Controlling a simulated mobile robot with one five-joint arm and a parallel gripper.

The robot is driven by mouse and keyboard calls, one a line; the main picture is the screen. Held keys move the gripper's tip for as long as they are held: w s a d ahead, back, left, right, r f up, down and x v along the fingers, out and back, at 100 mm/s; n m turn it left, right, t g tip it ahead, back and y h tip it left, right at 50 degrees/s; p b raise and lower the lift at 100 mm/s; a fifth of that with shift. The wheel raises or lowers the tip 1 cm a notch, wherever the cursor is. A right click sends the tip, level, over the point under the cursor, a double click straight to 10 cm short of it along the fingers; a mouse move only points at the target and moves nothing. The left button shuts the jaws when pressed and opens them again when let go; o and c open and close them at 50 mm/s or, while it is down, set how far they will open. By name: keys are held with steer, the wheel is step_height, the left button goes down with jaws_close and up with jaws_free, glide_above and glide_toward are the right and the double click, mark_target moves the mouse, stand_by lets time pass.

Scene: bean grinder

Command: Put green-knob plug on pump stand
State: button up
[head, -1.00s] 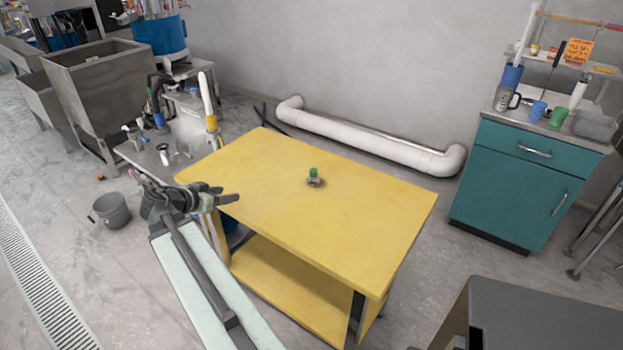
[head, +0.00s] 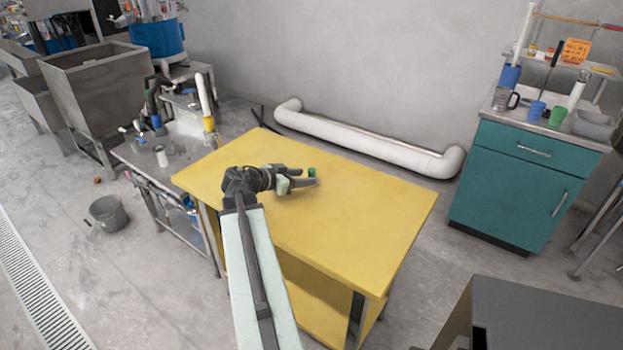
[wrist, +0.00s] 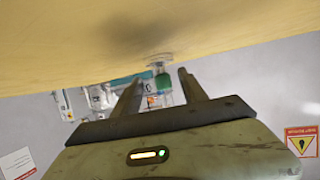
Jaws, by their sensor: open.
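The green-knob plug (head: 311,172) stands on the yellow table (head: 370,220); my gripper partly hides it in the head view. In the wrist view, which looks upside down, its green knob (wrist: 162,81) shows between my two fingers, its pale metal base against the table top. My gripper (head: 308,179) is open, low over the table, with its fingers pointing right at the plug. In the wrist view my gripper (wrist: 157,84) has a finger on either side of the knob, with gaps visible. A steel stand (head: 185,150) with pipes and fittings, likely the pump stand, is left of the table.
A grey bucket (head: 109,213) is on the floor at left. A white pipe (head: 365,142) runs along the wall behind the table. A teal cabinet (head: 525,185) is at right, and a dark grey box-like surface (head: 545,315) is at front right. The table's right half is clear.

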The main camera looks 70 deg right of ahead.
mark_target(309, 176)
steer(key=b+x, duration=0.1)
steer(key=x, duration=0.3)
steer(key=shift+d, duration=0.4)
steer(key=shift+a, duration=0.1)
jaws_close()
